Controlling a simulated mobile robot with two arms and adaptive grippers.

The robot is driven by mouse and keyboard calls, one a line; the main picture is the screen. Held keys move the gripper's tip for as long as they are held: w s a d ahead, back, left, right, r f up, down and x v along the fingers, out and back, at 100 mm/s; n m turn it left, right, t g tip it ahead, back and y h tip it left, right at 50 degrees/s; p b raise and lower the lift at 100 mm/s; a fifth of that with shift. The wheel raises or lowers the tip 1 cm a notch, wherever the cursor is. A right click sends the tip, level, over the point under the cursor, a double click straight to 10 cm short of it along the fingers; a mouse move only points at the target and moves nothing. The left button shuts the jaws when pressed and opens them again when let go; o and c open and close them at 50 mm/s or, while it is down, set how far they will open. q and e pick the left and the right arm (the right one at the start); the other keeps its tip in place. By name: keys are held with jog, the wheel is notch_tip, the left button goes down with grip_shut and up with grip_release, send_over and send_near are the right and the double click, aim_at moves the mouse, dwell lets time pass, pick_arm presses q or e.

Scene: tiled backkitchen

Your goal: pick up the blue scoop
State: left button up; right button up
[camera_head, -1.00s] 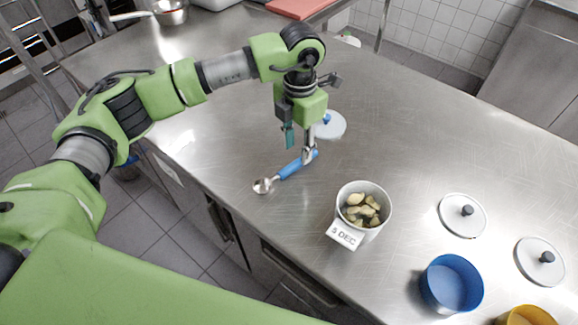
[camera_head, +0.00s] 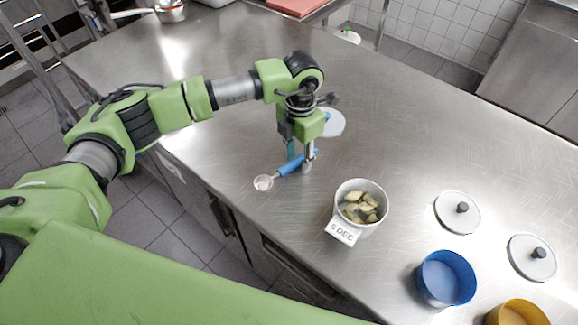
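The blue scoop, with a blue handle (camera_head: 288,168) and a round metal bowl (camera_head: 263,182), lies on the steel counter near its front edge. My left gripper (camera_head: 300,161) points down over the far half of the handle. Its fingers are apart, one on each side of the handle, and low near the counter. The far end of the handle is partly hidden by the fingers. I cannot see whether either finger touches it. My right gripper is not in view.
A white tub (camera_head: 347,190) of pale pieces with a date label stands right of the scoop. A blue pot (camera_head: 446,278), a yellow pot (camera_head: 517,313) and lids (camera_head: 457,212) are further right. Another lid (camera_head: 334,124) lies behind the gripper. The counter's back middle is clear.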

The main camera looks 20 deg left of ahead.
pick_arm(q)
jog(key=shift+f, duration=0.1)
grip_shut()
